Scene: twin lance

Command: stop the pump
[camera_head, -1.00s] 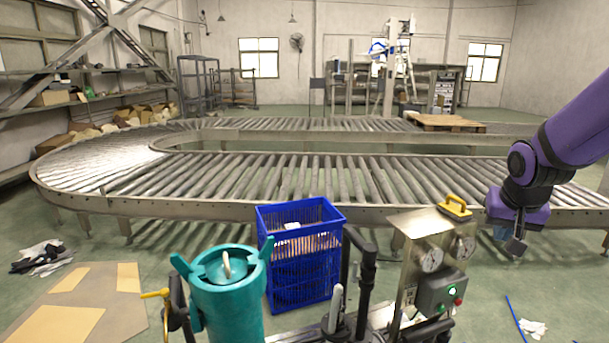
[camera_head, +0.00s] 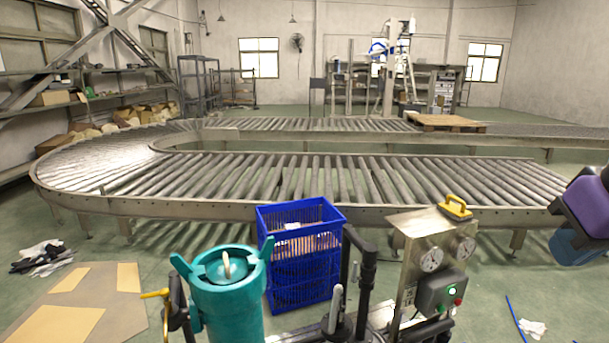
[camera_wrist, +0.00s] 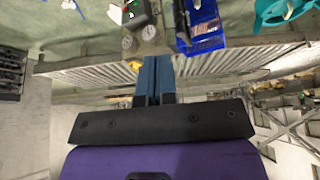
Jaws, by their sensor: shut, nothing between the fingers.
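The pump unit has an upright metal panel (camera_head: 415,238) with two round gauges and a yellow handle (camera_head: 455,207) on top. A grey control box (camera_head: 436,292) on its front carries a lit green button (camera_head: 452,292) and a red button (camera_head: 458,302) just below it. My gripper (camera_head: 572,248) is at the right edge of the head view, up and right of the box and well apart from it. Its blue fingers are together and empty in the wrist view (camera_wrist: 155,62). There the control box (camera_wrist: 140,14) shows inverted beyond the fingertips.
A teal canister (camera_head: 227,300) and a blue crate stack (camera_head: 302,262) stand left of the panel. Black upright handles (camera_head: 362,285) rise between crate and panel. A roller conveyor (camera_head: 330,185) runs behind. The floor right of the panel is mostly clear, with a blue hose (camera_head: 515,318) and white cloth (camera_head: 533,327).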

